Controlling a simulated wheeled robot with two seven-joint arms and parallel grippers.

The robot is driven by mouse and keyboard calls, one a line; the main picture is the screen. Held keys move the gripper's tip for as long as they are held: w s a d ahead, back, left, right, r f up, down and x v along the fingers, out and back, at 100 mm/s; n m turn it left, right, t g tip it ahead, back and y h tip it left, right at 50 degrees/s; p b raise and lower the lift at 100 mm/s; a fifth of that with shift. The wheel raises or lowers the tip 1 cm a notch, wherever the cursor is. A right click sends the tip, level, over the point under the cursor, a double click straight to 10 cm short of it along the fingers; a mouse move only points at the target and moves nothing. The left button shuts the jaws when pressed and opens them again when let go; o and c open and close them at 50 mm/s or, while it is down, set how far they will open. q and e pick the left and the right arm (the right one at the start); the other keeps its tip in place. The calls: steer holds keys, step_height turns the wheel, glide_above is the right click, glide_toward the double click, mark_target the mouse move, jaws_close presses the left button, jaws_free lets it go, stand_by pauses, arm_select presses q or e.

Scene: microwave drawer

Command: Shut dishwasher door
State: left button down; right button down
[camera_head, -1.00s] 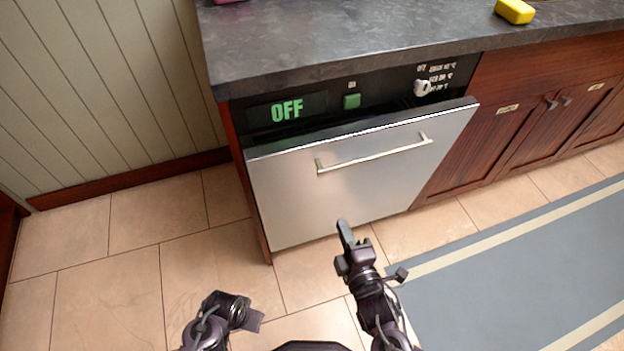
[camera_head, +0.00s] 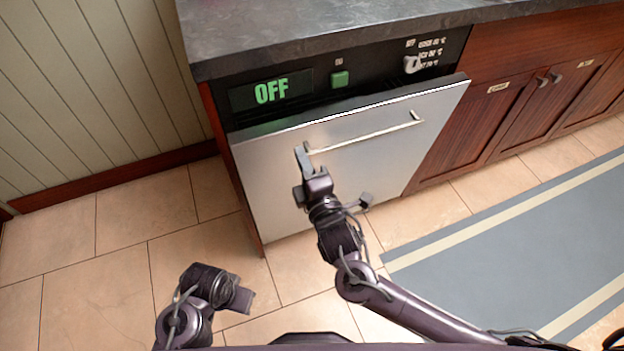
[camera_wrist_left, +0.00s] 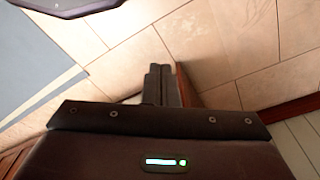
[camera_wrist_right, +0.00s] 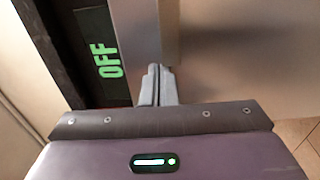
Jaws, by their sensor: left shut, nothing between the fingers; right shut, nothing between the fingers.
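The dishwasher door (camera_head: 375,160) is a silver panel with a bar handle (camera_head: 365,136). It is tilted slightly out, with a narrow gap along its top edge below the black control panel. My right gripper (camera_head: 303,158) is shut and empty in front of the door, by the left end of the handle; contact is not clear. In the right wrist view its fingers (camera_wrist_right: 157,86) point at the door panel (camera_wrist_right: 220,50). My left gripper (camera_head: 243,299) hangs low over the floor, apart from the door. Its shut fingers show in the left wrist view (camera_wrist_left: 160,84).
The dark countertop (camera_head: 300,28) overhangs the dishwasher. The control panel has an "OFF" display (camera_head: 271,91), a green button (camera_head: 339,79) and a knob (camera_head: 412,64). Wooden cabinets (camera_head: 510,115) stand to the right. A blue-grey rug (camera_head: 510,240) lies on the tiled floor.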

arm_select(q)
steer(key=shift+r, duration=0.4)
arm_select(e)
steer(key=shift+x, duration=0.85)
steer(key=shift+w, duration=0.1)
